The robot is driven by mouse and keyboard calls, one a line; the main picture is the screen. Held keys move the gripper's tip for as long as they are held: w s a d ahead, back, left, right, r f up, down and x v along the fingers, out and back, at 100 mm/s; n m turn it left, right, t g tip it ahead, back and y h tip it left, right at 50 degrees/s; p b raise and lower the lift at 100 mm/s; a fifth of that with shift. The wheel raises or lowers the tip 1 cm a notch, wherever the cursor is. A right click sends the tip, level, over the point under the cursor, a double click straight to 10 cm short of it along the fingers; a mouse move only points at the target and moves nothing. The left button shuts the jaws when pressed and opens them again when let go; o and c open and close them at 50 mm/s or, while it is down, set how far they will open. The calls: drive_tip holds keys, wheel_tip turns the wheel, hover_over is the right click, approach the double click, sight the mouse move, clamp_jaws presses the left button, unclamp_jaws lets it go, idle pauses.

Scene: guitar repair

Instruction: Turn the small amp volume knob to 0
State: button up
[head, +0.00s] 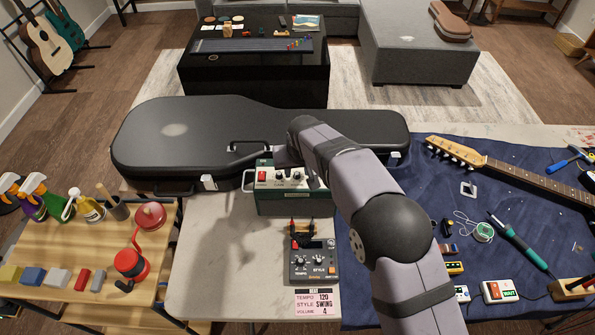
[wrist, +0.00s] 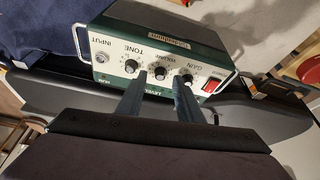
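The small amp (head: 297,202) is a green box with a pale control panel, standing on the light table in front of the guitar case. In the wrist view the amp (wrist: 202,45) shows dark knobs labelled tone, volume and gain, and a red switch (wrist: 212,86). The volume knob (wrist: 158,73) is the middle one. My gripper (wrist: 159,80) is open, its two fingertips on either side of the volume knob in the picture; I cannot tell whether they touch it. The knob's exact setting is unclear. In the head view my arm hides part of the panel.
A black guitar case (head: 195,140) lies behind the amp. A dark drum-machine box (head: 314,262) and a card (head: 318,302) reading tempo 120, style swing, volume 4 lie in front. A guitar neck (head: 530,180) and tools lie on the blue cloth at right.

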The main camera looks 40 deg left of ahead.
sight(299, 187)
drive_tip(key=b+v, duration=0.2)
drive_tip(key=v, duration=0.4)
drive_tip(key=shift+s, duration=0.1)
idle(0.5)
drive_tip(key=s+d+f+g+h, duration=0.1)
drive_tip(key=s+d+f, duration=0.2)
drive_tip(key=d, duration=0.4)
drive_tip(key=s+d+f+n+g+h, duration=0.1)
drive_tip(key=s+d+f+h, duration=0.1)
drive_tip(key=d+f, duration=0.3)
drive_tip(key=s+d+f+h, duration=0.1)
drive_tip(key=s+d+f, duration=0.2)
drive_tip(key=d, duration=0.6)
drive_tip(key=shift+s+f+g, duration=0.35)
drive_tip(key=shift+f+g, duration=0.05)
drive_tip(key=shift+f, duration=0.15)
drive_tip(key=s+d+r+m+g, duration=0.1)
drive_tip(key=d+r+m, duration=0.15)
drive_tip(key=d, duration=1.05)
drive_tip(key=s+d+r+m+g, duration=0.15)
drive_tip(key=d+m, duration=0.25)
drive_tip(key=d, duration=0.9)
drive_tip(key=w+d+r+m+t, duration=0.2)
drive_tip(key=w+d+r+m, duration=0.2)
drive_tip(key=d, duration=0.4)
drive_tip(key=shift+r+m+t, duration=0.3)
drive_tip(key=shift+m+t, duration=0.05)
drive_tip(key=shift+m, duration=0.2)
